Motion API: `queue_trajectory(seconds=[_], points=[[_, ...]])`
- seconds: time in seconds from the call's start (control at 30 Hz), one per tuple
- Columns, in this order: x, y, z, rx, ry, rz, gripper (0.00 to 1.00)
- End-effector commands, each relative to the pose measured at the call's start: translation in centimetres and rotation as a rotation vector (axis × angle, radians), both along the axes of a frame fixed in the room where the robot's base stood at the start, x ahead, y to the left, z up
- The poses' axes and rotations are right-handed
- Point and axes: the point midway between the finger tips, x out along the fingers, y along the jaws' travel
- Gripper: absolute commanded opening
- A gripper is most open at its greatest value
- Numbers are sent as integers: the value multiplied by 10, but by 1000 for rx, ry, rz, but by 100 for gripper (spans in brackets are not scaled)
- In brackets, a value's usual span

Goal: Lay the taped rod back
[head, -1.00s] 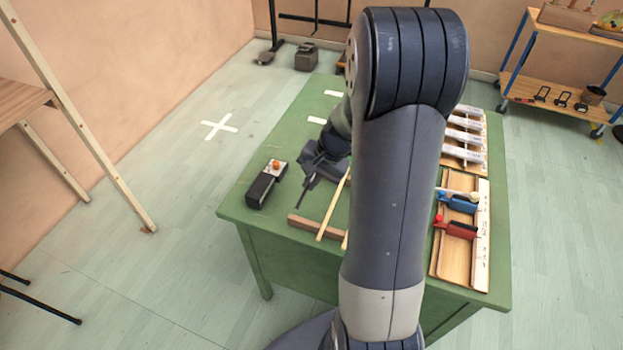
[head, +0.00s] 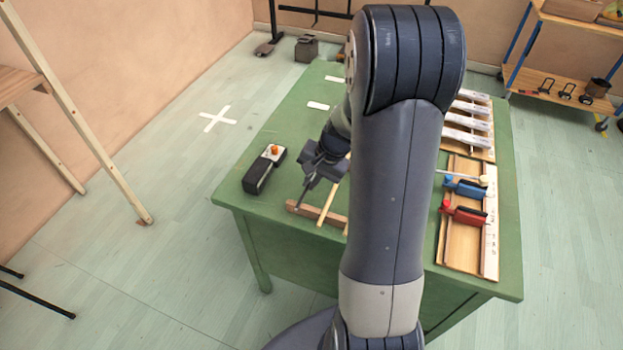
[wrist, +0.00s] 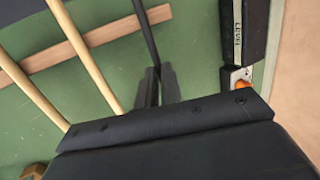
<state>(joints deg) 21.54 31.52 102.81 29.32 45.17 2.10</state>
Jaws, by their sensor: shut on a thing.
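My gripper (head: 311,180) is shut on a thin dark rod (head: 302,197), the taped rod, over the front left of the green table. In the wrist view the rod (wrist: 147,32) runs from between the fingertips (wrist: 156,88) up past a wooden bar (wrist: 95,38). I cannot tell whether it touches the bar or is held above it. In the head view the bar (head: 300,209) lies near the table's front edge. Two pale wooden sticks (wrist: 88,62) (wrist: 32,88) lie across it, left of the dark rod in the wrist view. The rod's gripped end is hidden by the fingers.
A black box with an orange knob (head: 258,178) stands left of my gripper, close by. A wooden tray (head: 450,240) with red and blue clamp-like pieces is at the right. My arm hides the table's middle. Bare table (head: 290,125) shows behind the box.

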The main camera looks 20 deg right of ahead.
Motion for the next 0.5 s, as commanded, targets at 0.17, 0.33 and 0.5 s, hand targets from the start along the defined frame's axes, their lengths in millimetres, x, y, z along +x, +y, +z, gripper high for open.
queue_trajectory(seconds=[0.17, 0.33, 0.5], points=[[0, 0, -1, 0, 0, 0, 0], [0, 0, -5, 0, 0, 0, 0], [0, 0, -6, 0, 0, 0, 0]])
